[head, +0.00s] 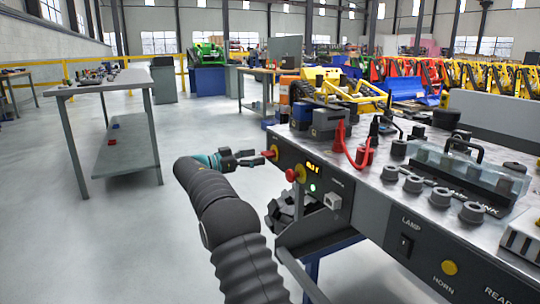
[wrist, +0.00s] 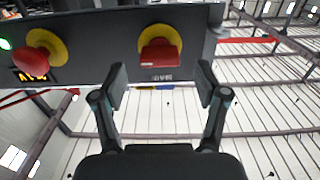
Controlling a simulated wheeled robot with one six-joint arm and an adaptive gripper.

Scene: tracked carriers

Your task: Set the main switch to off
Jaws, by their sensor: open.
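The main switch is a red handle on a yellow round plate at the left end of the panel front. In the head view the switch (head: 270,154) is small and partly hidden by my gripper (head: 247,158). In the wrist view the switch (wrist: 160,54) is clear, its red handle lying roughly crosswise, with an upside-down label beside it. My gripper (wrist: 161,88) is open and empty. Its two fingers stand either side of the handle in the wrist view, short of it and apart from it as far as I can see.
A red mushroom button (head: 297,174) on a yellow plate sits close to the switch; it also shows in the wrist view (wrist: 32,62). A lit display (head: 312,168) and a green lamp (head: 312,188) are near it. The bench top (head: 375,185) is crowded. A grey table (head: 105,84) stands left; the floor between is clear.

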